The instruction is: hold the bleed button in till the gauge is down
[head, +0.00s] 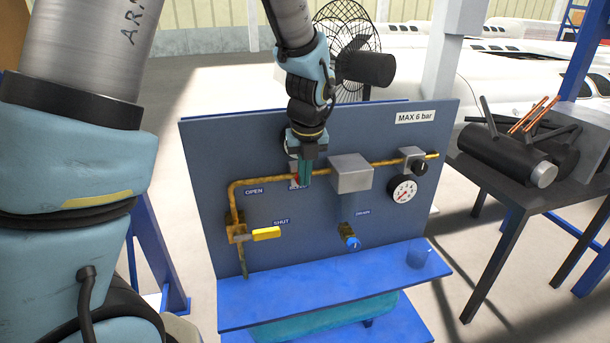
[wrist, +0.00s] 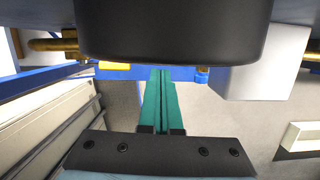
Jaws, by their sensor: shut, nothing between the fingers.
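The round white gauge (head: 403,190) is on the right of the upright blue panel (head: 280,235). Its needle is too small to read surely. My gripper (head: 305,184) points down in front of the panel at the pipe, left of a grey box. Its teal fingers are shut and empty; they also show together in the wrist view (wrist: 160,75). Behind and beside the fingertips a small pale and red part (head: 295,182) shows, mostly hidden. I cannot tell surely that it is the bleed button, nor whether the fingers touch it.
A brass pipe (head: 262,183) runs across the panel to the grey box (head: 351,173). A yellow-handled valve (head: 264,234) reads OPEN and SHUT. A blue-knobbed drain valve (head: 350,242) sits lower. A blue shelf (head: 300,294) juts out below. A dark table (head: 560,195) stands at right.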

